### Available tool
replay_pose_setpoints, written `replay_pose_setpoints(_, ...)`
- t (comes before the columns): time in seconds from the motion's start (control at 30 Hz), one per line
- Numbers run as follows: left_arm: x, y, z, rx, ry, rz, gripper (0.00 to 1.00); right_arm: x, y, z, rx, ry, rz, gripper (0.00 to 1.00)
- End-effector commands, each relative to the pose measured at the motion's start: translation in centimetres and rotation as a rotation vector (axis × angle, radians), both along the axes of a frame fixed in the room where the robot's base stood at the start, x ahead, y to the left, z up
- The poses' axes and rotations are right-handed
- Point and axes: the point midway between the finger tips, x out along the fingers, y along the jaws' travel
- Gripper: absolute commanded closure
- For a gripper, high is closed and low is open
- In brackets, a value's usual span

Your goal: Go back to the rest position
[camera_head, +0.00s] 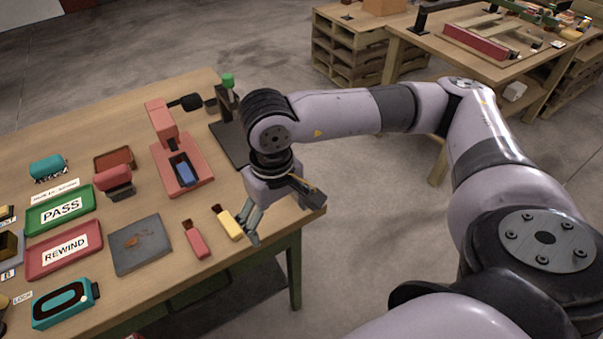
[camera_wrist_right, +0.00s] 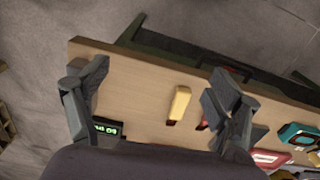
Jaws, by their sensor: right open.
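My right gripper (camera_head: 250,226) hangs over the near right corner of the wooden table (camera_head: 120,115) in the head view. It is open, and nothing is between its fingers. In the right wrist view my right gripper (camera_wrist_right: 155,98) shows two spread fingers above the table edge, with a yellow block (camera_wrist_right: 180,104) on the table farther off. In the head view the yellow block (camera_head: 226,222) lies just left of the fingers, apart from them. My left gripper is not in view.
On the table are a red block (camera_head: 195,239), a grey plate (camera_head: 139,245), the green PASS tray (camera_head: 88,204), the red REWIND tray (camera_head: 40,263), a teal device (camera_head: 82,311) and a red press-like stand (camera_head: 189,183). Another table (camera_head: 440,58) stands behind.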

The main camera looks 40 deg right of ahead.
Motion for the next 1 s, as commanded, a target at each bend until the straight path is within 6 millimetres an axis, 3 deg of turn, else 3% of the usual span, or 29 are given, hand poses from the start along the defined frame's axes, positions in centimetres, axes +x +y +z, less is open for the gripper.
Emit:
replay_pose_setpoints(0.27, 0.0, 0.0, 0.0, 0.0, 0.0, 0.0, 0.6, 0.0, 0.0, 0.0, 0.001, 0.0, 0.0, 0.15)
replay_pose_setpoints(0.37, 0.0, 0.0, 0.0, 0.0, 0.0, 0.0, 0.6, -0.4, 1.1, -0.2, 0.041, 0.015, -0.006, 0.15)
replay_pose_setpoints(0.47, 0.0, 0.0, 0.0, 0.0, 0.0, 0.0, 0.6, -1.9, 4.6, -0.6, 0.171, 0.07, -0.035, 0.15)
replay_pose_setpoints(0.57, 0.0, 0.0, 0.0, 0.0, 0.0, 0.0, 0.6, -4.6, 10.5, 0.0, 0.397, 0.186, -0.109, 0.15)
replay_pose_setpoints(0.67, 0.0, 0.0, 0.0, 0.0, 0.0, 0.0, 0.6, -7.8, 17.0, 2.7, 0.67, 0.374, -0.236, 0.15)
replay_pose_setpoints(0.7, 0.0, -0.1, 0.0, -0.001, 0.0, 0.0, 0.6, -8.8, 19.3, 4.5, 0.78, 0.466, -0.301, 0.15)
replay_pose_setpoints(0.8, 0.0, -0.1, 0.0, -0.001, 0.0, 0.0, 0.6, -10.2, 23.7, 10.0, 1.034, 0.725, -0.486, 0.15)
replay_pose_setpoints(0.9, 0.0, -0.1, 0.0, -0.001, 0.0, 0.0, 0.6, -9.6, 25.8, 15.9, 1.254, 1.021, -0.696, 0.15)
replay_pose_setpoints(1.0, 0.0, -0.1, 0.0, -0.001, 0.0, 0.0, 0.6, -6.9, 25.6, 21.0, 1.434, 1.349, -0.928, 0.15)
